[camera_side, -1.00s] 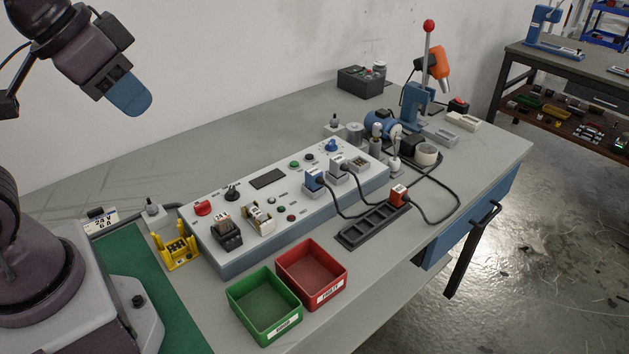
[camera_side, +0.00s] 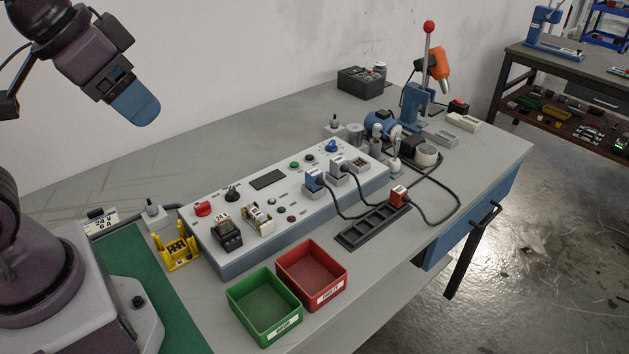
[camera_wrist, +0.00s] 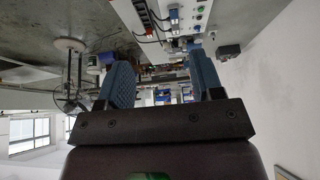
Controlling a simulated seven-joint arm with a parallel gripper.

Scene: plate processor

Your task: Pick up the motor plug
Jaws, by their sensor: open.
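A blue plug (camera_side: 314,179) with a black cable sits in a socket on the white control panel (camera_side: 268,225). A second plug (camera_side: 338,168), pale with a dark cable, sits beside it on the panel. A red plug (camera_side: 398,196) with a cable sits at the far end of a black slotted strip (camera_side: 362,232). I cannot tell which of these is the motor plug. My gripper (camera_side: 140,112) is high at the upper left, well away from the plugs. Its blue fingers are apart and empty in the wrist view (camera_wrist: 162,68), where the panel shows small and upside down.
A green bin (camera_side: 262,300) and a red bin (camera_side: 311,268) stand in front of the panel. A yellow holder (camera_side: 177,252) is left of it. A blue motor (camera_side: 379,124) and a press with a red-knobbed lever (camera_side: 418,105) stand behind. The bench behind the panel is mostly clear.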

